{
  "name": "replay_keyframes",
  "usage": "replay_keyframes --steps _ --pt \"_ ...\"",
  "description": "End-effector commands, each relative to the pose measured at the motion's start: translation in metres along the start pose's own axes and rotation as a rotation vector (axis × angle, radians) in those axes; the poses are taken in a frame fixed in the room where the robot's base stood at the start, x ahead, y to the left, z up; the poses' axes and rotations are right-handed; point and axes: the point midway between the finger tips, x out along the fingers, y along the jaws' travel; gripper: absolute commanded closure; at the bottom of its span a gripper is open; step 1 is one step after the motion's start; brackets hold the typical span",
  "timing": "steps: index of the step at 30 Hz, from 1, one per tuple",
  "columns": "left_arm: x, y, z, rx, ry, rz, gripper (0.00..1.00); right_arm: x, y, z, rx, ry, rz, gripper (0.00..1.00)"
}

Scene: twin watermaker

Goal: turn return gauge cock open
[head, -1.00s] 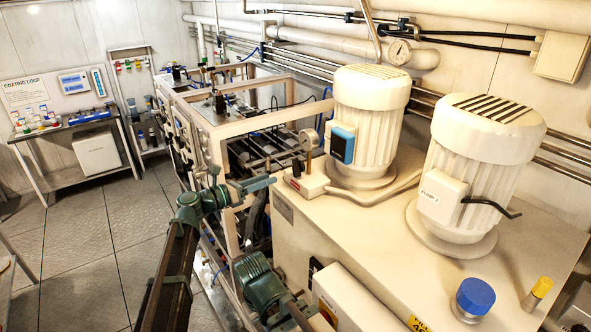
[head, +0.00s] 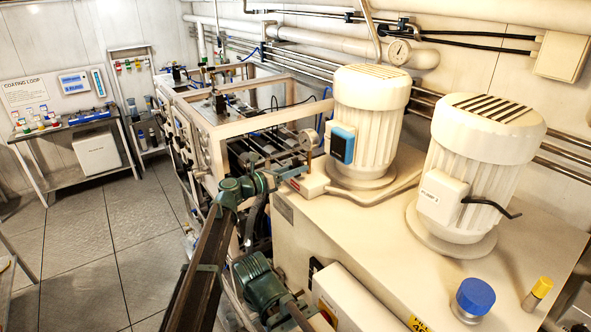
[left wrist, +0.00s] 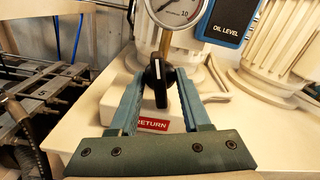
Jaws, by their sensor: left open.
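The return gauge cock (left wrist: 157,84) is a black handle with a white line, standing roughly upright in the left wrist view. It sits on a pale block with a red RETURN label (left wrist: 153,124), below a round dial gauge (left wrist: 178,9). The gauge also shows in the head view (head: 309,139). My left gripper (left wrist: 159,76) is open, with one teal finger on each side of the handle. I cannot tell whether either finger touches it. In the head view my left gripper (head: 288,172) reaches the block beside the gauge and hides the cock. My right gripper is not in view.
An OIL LEVEL display (left wrist: 226,20) is right of the gauge. Two large cream motors (head: 368,125) (head: 484,150) stand on the cream tank top (head: 390,245). A pale frame (head: 250,122) with pipework lies left of and behind the gripper. The floor at left is clear.

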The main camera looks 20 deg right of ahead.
Motion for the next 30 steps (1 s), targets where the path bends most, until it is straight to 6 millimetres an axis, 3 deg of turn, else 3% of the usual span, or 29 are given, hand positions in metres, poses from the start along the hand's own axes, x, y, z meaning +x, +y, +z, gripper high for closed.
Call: replay_keyframes --steps 2,9,10,19,30 --pt "-0.0001 -0.0001 0.0 0.0 0.0 0.0 0.54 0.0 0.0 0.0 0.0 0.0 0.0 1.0" --pt "-0.0002 0.0 0.0 0.0 0.0 0.0 0.97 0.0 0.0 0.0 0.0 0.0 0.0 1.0" --pt "-0.0002 0.0 0.0 0.0 0.0 0.0 1.0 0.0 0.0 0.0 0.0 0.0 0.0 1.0" --pt "-0.0003 0.0001 0.0 0.016 0.0 0.0 1.0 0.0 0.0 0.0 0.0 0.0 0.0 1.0" --pt "-0.0005 0.0005 0.0 0.291 0.0 0.0 1.0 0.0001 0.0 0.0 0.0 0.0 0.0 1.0"
